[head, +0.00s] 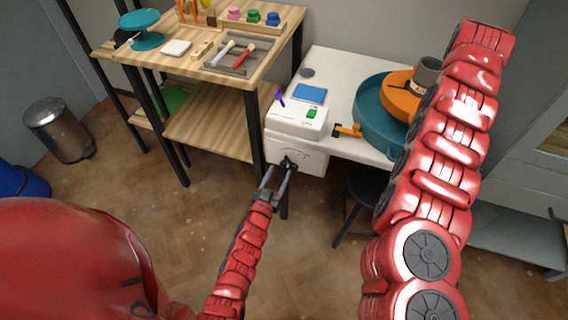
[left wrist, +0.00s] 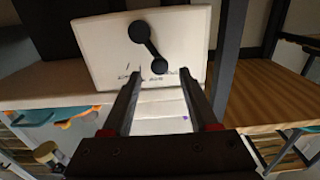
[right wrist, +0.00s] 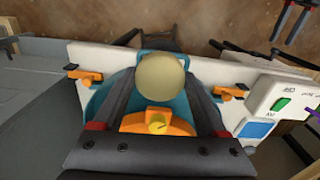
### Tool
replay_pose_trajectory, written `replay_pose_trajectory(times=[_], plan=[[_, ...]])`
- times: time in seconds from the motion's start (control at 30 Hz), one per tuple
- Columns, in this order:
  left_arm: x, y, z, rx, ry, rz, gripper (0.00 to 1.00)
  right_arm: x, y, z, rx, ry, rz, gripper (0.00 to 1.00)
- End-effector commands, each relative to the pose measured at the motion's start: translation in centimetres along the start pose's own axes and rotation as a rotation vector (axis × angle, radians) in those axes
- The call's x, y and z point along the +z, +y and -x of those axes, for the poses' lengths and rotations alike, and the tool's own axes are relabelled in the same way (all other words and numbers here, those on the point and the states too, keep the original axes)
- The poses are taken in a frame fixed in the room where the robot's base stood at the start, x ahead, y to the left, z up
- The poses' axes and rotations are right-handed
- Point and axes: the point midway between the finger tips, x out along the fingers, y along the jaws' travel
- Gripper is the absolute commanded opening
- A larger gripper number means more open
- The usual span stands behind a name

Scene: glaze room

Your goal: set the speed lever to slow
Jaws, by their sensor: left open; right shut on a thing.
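The speed lever (left wrist: 150,47) is a black bar with round ends on the white front panel (left wrist: 100,50) of the wheel's control box. In the left wrist view it slants down to the right, its lower end near small printed marks too small to read. My left gripper (head: 284,172) is open in front of the panel. In the left wrist view its fingertips (left wrist: 160,75) stand on either side of the lever's lower end; I cannot tell whether they touch it.
The pot is over an orange disc (head: 398,92) in a teal basin (head: 368,116) on the white table. A blue pad (head: 310,92) and green switch (head: 312,113) are on top of the box. A wooden tool table (head: 190,60) stands left. A black stool (head: 366,188) is below.

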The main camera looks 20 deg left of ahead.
Motion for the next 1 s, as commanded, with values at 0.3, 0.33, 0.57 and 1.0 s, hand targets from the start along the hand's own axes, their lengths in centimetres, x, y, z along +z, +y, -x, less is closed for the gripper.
replay_pose_trajectory(times=[0.3,0.33,0.57,1.0], plan=[[-0.1,0.0,-4.6,0.000,0.004,0.000,0.60,0.0,0.0,-0.5,0.000,0.000,0.000,0.30],[0.0,0.0,-4.7,0.000,0.002,0.000,0.60,0.0,0.0,-0.5,0.000,0.000,0.000,0.30],[0.0,0.1,-5.1,0.001,0.000,0.000,0.60,0.0,0.0,-0.5,0.000,0.000,0.000,0.30],[-0.1,0.1,-5.1,0.001,0.002,0.000,0.04,0.0,0.0,-0.5,0.000,0.000,0.000,0.30]])
